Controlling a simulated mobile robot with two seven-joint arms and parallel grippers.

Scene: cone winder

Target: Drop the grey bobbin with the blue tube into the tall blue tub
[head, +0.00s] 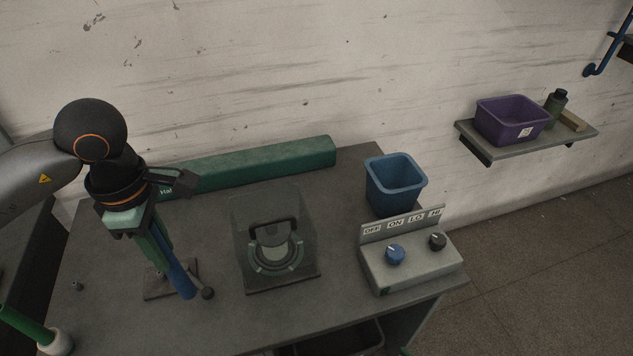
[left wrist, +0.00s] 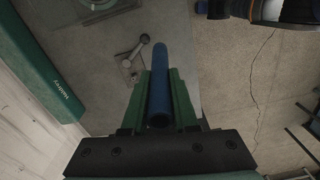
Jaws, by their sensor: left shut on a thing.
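My left gripper (head: 158,250) points down over the left part of the table and is shut on a blue tube (head: 181,279). In the left wrist view the blue tube (left wrist: 160,85) lies between the two green fingers. No grey winding shows on this tube in either view. The blue tub (head: 394,188) stands upright at the table's back right, well to the right of my left gripper.
A machine with a clear guard (head: 275,245) stands mid-table, between gripper and tub. A control box (head: 412,262) with two knobs sits before the tub. A long green box (head: 265,165) lies along the back. A purple bin (head: 510,122) is on the wall shelf (head: 530,142).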

